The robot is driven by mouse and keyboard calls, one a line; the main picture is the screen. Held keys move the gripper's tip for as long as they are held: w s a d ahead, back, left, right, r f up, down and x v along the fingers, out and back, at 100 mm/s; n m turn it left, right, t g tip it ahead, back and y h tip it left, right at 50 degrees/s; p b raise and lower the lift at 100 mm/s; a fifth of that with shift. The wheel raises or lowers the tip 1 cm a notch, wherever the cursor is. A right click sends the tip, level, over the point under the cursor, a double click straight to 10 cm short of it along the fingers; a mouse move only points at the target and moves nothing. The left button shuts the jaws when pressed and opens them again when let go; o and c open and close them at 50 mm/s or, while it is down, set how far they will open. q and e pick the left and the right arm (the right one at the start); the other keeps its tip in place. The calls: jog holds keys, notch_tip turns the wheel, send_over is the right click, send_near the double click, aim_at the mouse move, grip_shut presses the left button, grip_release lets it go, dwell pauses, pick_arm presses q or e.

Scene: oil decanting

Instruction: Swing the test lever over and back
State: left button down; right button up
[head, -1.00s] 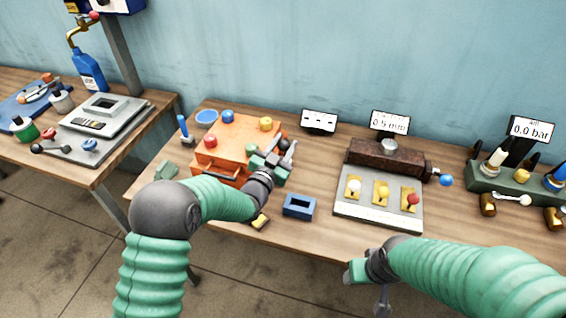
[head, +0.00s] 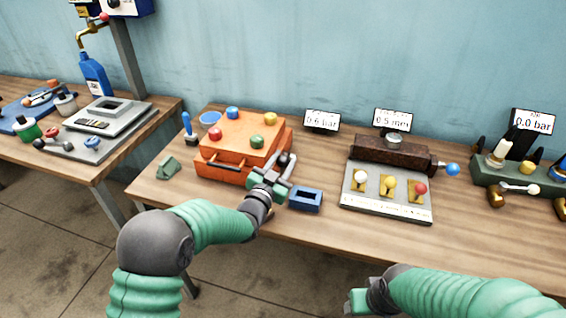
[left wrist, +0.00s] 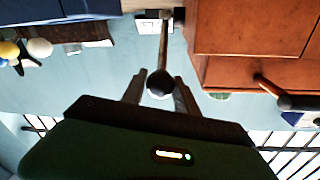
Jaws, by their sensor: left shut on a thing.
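The test lever shows in the left wrist view as a thin rod (left wrist: 164,42) with a dark ball knob (left wrist: 160,82). It is at the side of the orange box (head: 222,172). My left gripper (head: 286,166) is at the box's front right corner, its fingers (left wrist: 159,88) on both sides of the knob and shut on it. In the head view the fingers mostly hide the lever. A small display (head: 321,121) behind the box reads 0.6 bar. My right gripper (head: 362,300) hangs at the bottom edge, and its fingers cannot be made out.
Red, blue, yellow and green knobs sit on the box top. A blue open block (head: 305,199) lies close to the right of my left gripper. A grey plate with three small levers (head: 388,207) stands farther right. The table front between there and the right edge is clear.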

pick_arm(q)
jog(key=shift+s+f, duration=0.1)
jog(key=shift+f, duration=0.2)
jog(key=c, duration=1.3)
grip_release()
jog(key=o, duration=0.4)
jog(key=shift+d+r, duration=0.1)
jog(key=shift+c, duration=0.2)
jog(key=v, duration=1.6)
jog(key=shift+s+a, duration=0.25)
